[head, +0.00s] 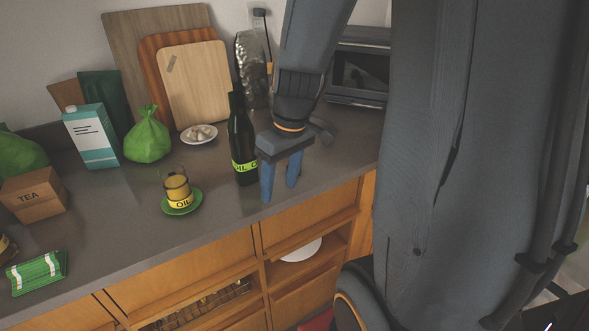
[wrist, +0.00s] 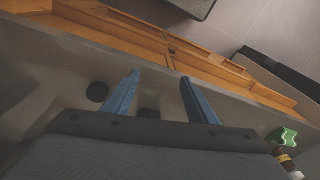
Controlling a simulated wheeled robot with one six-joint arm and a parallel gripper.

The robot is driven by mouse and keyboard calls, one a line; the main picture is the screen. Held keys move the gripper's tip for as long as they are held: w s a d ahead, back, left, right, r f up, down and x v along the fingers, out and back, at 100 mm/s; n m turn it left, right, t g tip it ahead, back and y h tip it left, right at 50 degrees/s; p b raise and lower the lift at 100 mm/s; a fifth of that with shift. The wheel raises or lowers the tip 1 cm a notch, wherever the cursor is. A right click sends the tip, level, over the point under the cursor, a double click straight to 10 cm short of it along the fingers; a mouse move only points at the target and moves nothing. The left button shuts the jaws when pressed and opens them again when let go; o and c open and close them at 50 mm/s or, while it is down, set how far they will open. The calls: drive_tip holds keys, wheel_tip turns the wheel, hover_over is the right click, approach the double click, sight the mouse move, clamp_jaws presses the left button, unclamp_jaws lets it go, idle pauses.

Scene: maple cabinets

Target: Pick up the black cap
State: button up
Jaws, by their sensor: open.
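My gripper (head: 279,193) is open, its two blue fingers pointing down over the counter's front edge, just right of the dark oil bottle (head: 243,145). It also shows in the wrist view (wrist: 159,76), with nothing between the fingertips. In the wrist view a small black round thing (wrist: 149,112) lies between the finger bases, partly hidden by my gripper's body. A second black round thing (wrist: 97,91) is just left of the left finger. Either could be the black cap; I cannot tell which. I cannot make out a loose black cap in the head view.
The counter (head: 115,235) also holds a glass oil cup (head: 177,187) on a green saucer, a small plate (head: 198,134), a carton (head: 92,136), a tea box (head: 34,195) and a green packet (head: 38,272). A toaster oven (head: 358,72) stands behind my arm. Open cabinet shelves (head: 325,255) are below.

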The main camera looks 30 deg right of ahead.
drive_tip(key=w+d+r+n+t+y, duration=0.1)
drive_tip(key=w+d+r+n, duration=0.15)
drive_tip(key=d, duration=0.35)
drive_tip(key=w+d+r+n+t+y, duration=0.1)
drive_tip(key=w+d+n, duration=0.1)
drive_tip(key=w+d, duration=0.25)
drive_tip(key=shift+n, duration=0.25)
drive_tip(key=shift+d+p+x, duration=0.15)
drive_tip(key=shift+p+x, duration=0.2)
drive_tip(key=shift+x, duration=0.85)
drive_tip(key=shift+d+p+x, duration=0.2)
drive_tip(key=shift+p+x, duration=0.15)
drive_tip(key=shift+x, duration=0.85)
drive_tip(key=shift+d+p+x, duration=0.15)
drive_tip(key=shift+p+x, duration=0.2)
drive_tip(key=shift+x, duration=0.9)
drive_tip(key=shift+w+f, duration=0.1)
drive_tip(key=shift+w, duration=0.05)
drive_tip(key=c, duration=1.1)
wheel_tip(320, 180, up, 10)
drive_tip(key=b, duration=0.1)
drive_tip(key=shift+b, duration=0.4)
